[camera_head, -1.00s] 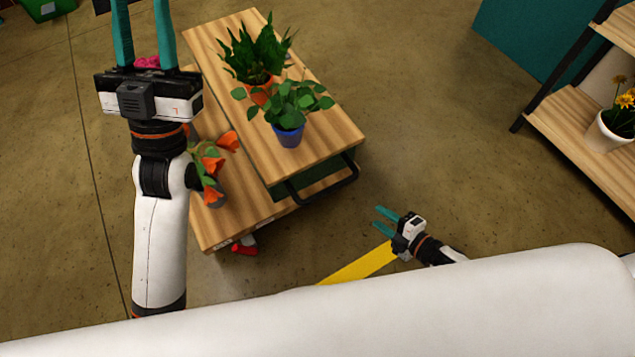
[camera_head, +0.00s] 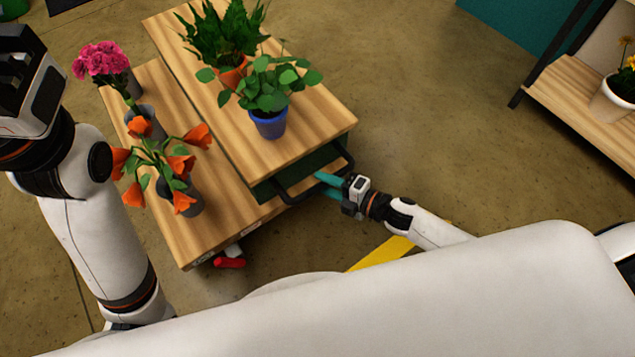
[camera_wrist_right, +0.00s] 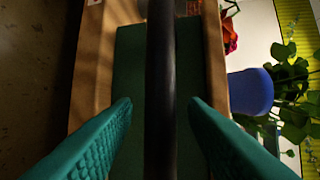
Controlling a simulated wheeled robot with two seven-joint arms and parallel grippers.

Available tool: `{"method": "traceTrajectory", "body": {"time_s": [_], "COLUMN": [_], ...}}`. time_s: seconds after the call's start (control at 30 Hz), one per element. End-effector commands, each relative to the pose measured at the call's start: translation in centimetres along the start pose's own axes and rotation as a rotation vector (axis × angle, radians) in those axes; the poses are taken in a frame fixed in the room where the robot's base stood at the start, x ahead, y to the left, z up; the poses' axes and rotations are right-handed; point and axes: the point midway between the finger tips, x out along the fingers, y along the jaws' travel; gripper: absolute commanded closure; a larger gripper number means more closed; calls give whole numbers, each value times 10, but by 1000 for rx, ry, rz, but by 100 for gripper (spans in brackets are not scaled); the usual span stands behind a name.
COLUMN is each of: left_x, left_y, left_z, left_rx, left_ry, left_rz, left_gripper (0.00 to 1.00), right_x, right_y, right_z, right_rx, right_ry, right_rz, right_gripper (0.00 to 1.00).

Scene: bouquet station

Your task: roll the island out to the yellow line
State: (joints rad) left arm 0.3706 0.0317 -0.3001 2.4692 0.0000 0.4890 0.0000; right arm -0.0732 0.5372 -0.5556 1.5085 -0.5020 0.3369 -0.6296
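The island (camera_head: 290,150) is a two-level wooden cart with a black bar handle (camera_head: 306,192) at its near right end. A red caster part (camera_head: 230,263) shows under its near corner. My right gripper (camera_head: 322,185) is at the handle. In the right wrist view its teal fingers (camera_wrist_right: 160,112) stand apart on both sides of the dark handle bar (camera_wrist_right: 161,70), with gaps visible. The yellow line (camera_head: 380,254) lies on the floor below my right arm, partly hidden by my white body. My left gripper (camera_head: 28,85) is cut off at the left edge, its fingertips out of view.
On the island stand a dark leafy plant (camera_head: 222,35), a blue-potted plant (camera_head: 268,122), pink flowers (camera_head: 100,60) and orange flowers (camera_head: 165,165) in grey vases. A shelf (camera_head: 580,105) with a yellow-flowered pot stands at the right. The floor between is clear.

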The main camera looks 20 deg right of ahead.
Motion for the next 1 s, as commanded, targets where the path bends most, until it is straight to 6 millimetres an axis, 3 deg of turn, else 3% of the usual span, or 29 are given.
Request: {"method": "traceTrajectory", "body": {"time_s": [0.2, 0.53, 0.57, 0.8, 1.0], "left_x": [4, 6, 6, 6, 6], "left_y": [-2, -2, -2, -2, -2], "left_z": [6, 6, 6, 7, 7], "left_rx": [4, 4, 4, 4, 4], "left_ry": [-29, -32, -32, -33, -33], "left_rz": [-10, -12, -12, -12, -12], "left_gripper": [64, 64, 64, 64, 64], "right_x": [24, 27, 27, 27, 27], "right_y": [1, 0, 0, 0, 0], "right_z": [0, 0, 0, 0, 0], "right_rx": [1, 1, 2, 2, 2], "right_ry": [0, 0, 0, 0, 0], "right_rz": [-1, 0, 0, 0, 0], "right_gripper": [60, 60, 62, 100, 100]}}
